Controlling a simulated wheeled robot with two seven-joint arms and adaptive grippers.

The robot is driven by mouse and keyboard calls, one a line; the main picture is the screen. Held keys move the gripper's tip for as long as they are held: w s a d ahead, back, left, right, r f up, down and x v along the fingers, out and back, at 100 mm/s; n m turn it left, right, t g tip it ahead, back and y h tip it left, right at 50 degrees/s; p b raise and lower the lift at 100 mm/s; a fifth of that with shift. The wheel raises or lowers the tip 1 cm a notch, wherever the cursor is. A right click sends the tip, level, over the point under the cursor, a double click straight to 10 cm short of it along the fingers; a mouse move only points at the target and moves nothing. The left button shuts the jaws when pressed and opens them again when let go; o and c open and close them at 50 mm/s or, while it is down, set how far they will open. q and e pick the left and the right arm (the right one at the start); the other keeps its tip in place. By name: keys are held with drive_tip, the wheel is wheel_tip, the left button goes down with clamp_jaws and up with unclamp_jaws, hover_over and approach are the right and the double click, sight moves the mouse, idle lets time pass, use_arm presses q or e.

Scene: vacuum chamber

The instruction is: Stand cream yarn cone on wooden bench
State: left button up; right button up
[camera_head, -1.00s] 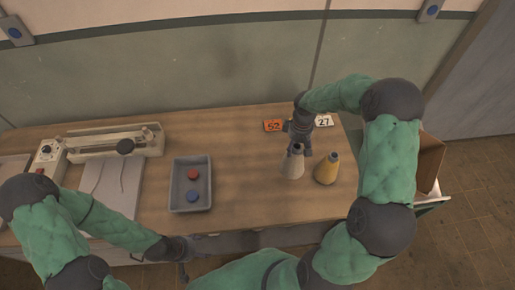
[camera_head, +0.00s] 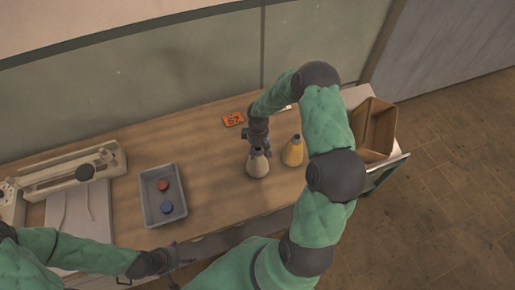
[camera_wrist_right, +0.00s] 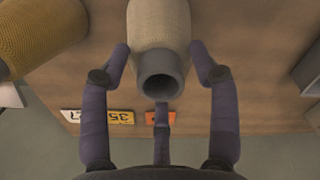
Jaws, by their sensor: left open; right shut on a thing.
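The cream yarn cone (camera_head: 257,167) stands upright on the wooden bench (camera_head: 216,190), or very close above it; I cannot tell if its base touches. My right gripper (camera_head: 259,150) comes down on its narrow top and is shut on it. In the right wrist view the cream cone (camera_wrist_right: 160,25) points its grey hollow tip at me, between the fingers of the right gripper (camera_wrist_right: 162,60). A yellow cone (camera_head: 292,153) stands just right of it, apart. My left gripper (camera_head: 180,262) is open and empty at the bench's front edge.
A grey tray (camera_head: 146,203) with a red and a blue round piece lies left of the cones. An orange number card (camera_head: 234,119) lies behind them. An open brown box (camera_head: 377,122) stands beyond the bench's right end. Bare bench lies between tray and cone.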

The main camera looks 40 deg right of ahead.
drive_tip(key=shift+f, duration=0.1)
drive_tip(key=o, duration=1.5)
drive_tip(key=shift+o, duration=0.2)
